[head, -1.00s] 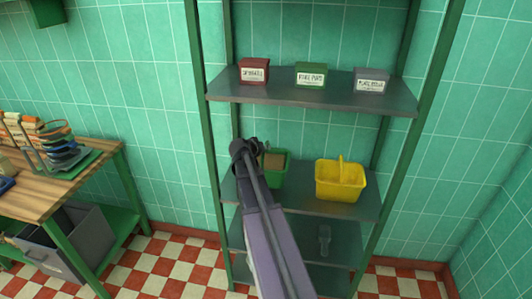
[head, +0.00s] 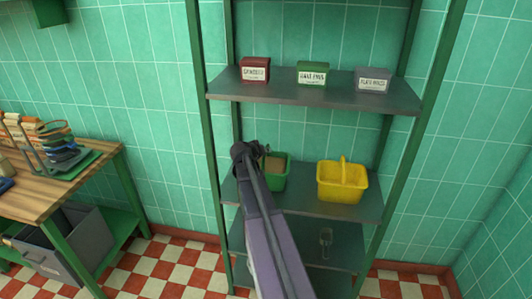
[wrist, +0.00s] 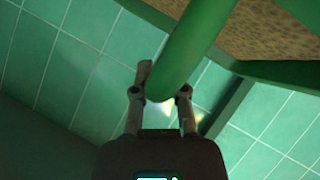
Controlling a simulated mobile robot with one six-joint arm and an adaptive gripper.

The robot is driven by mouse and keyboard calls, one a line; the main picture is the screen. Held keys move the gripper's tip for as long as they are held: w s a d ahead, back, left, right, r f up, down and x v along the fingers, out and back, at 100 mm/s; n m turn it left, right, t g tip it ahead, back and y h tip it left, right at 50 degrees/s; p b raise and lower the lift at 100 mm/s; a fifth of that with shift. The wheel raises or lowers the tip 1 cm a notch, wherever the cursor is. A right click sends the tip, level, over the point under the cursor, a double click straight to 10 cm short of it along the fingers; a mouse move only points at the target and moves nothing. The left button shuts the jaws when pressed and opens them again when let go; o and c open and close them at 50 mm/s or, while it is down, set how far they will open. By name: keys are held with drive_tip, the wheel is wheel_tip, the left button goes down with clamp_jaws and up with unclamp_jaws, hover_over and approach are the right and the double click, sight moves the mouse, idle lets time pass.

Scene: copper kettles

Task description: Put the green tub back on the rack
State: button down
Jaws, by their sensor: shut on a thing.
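The green tub (head: 277,178) holds brown, grainy contents and is at the left of the rack's middle shelf in the head view, partly hidden by my arm. I cannot tell whether its base touches the shelf. In the wrist view, its thick green handle (wrist: 190,50) passes between the fingers of my gripper (wrist: 163,92), which is shut on it. The tub's rim and contents show at the upper right there. The rack (head: 300,98) is grey shelves on green posts.
A yellow tub (head: 342,185) stands to the right on the same shelf. Red (head: 254,70), green (head: 311,73) and grey (head: 372,80) labelled boxes stand on the shelf above. A scoop-like tool (head: 326,242) is lower down. A wooden bench (head: 60,185) stands left.

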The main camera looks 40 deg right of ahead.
drive_tip(key=shift+f+b, duration=0.45)
drive_tip(key=shift+f, duration=0.25)
drive_tip(key=c, duration=0.7)
unclamp_jaws()
drive_tip(key=shift+a+r, duration=0.1)
drive_tip(key=shift+p+v, duration=3)
drive_tip(key=shift+v, duration=2.9)
drive_tip(key=shift+a, duration=0.15)
drive_tip(key=s+a+f+n+g+y, duration=0.1)
drive_tip(key=s+a+f+n+y, duration=0.1)
drive_tip(key=a, duration=0.9)
drive_tip(key=s+a+f+n+g+y, duration=0.1)
drive_tip(key=s+a+f+n+y, duration=0.1)
drive_tip(key=s+a+f+y, duration=0.2)
drive_tip(key=s+a+f+n+g+y, duration=0.2)
drive_tip(key=s+a+y, duration=0.3)
drive_tip(key=a, duration=1.3)
drive_tip(key=shift+s+f+n, duration=0.15)
drive_tip(key=shift+s+f, duration=0.25)
drive_tip(key=shift+s, duration=0.2)
drive_tip(key=shift+s+f+n, duration=0.15)
drive_tip(key=shift+s+f, duration=0.25)
drive_tip(key=shift+s, duration=0.2)
